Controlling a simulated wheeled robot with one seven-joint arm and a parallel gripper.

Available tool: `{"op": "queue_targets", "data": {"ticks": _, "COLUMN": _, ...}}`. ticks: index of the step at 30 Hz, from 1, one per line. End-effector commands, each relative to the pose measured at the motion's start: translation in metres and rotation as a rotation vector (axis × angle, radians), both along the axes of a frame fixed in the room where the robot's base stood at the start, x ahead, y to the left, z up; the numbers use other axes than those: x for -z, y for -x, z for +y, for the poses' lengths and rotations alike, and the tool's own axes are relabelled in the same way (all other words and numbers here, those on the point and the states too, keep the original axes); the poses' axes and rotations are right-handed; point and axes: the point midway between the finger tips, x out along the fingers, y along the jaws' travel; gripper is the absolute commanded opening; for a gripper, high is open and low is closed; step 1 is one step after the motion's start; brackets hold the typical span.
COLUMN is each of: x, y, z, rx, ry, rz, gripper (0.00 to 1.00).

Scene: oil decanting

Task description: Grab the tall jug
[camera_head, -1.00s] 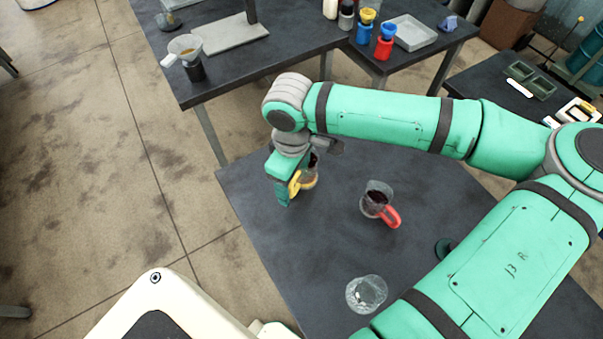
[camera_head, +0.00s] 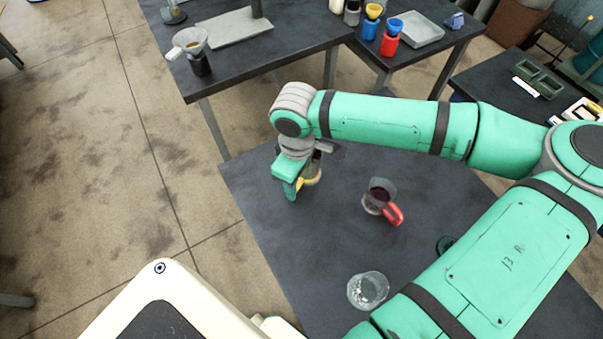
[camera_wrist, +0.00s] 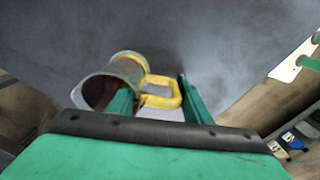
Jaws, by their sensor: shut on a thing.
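A tall clear jug with a yellow handle (camera_wrist: 160,101) stands on the dark table at its far left. In the wrist view its glass body (camera_wrist: 127,66) lies left of the handle, with dark red liquid at the mouth. My gripper (camera_wrist: 157,98) has its fingers on either side of the handle and is shut on it. In the head view my gripper (camera_head: 291,192) hides most of this jug (camera_head: 314,175). A second, wider jug with a red handle (camera_head: 394,213) and dark liquid stands to the right, apart from my gripper.
A clear glass beaker (camera_head: 368,290) stands near the table's front. A dark green round thing (camera_head: 445,245) is partly hidden by my arm. Another table (camera_head: 270,62) behind holds a funnel cup (camera_head: 188,42) and bottles. The table (camera_head: 325,245) is bare between the vessels.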

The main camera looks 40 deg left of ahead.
Motion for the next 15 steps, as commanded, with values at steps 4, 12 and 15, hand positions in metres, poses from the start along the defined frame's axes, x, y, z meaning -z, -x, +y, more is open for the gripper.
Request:
{"op": "queue_targets", "data": {"ticks": 4, "x": -0.001, "y": 0.0, "z": 0.0, "rx": 0.0, "ry": 0.0, "rz": 0.0, "gripper": 0.09}}
{"op": "queue_targets", "data": {"ticks": 12, "x": -0.011, "y": 0.0, "z": 0.001, "rx": 0.0, "ry": -0.001, "rz": -0.001, "gripper": 0.09}}
{"op": "queue_targets", "data": {"ticks": 15, "x": -0.017, "y": 0.0, "z": 0.0, "rx": 0.0, "ry": 0.0, "rz": 0.0, "gripper": 0.09}}
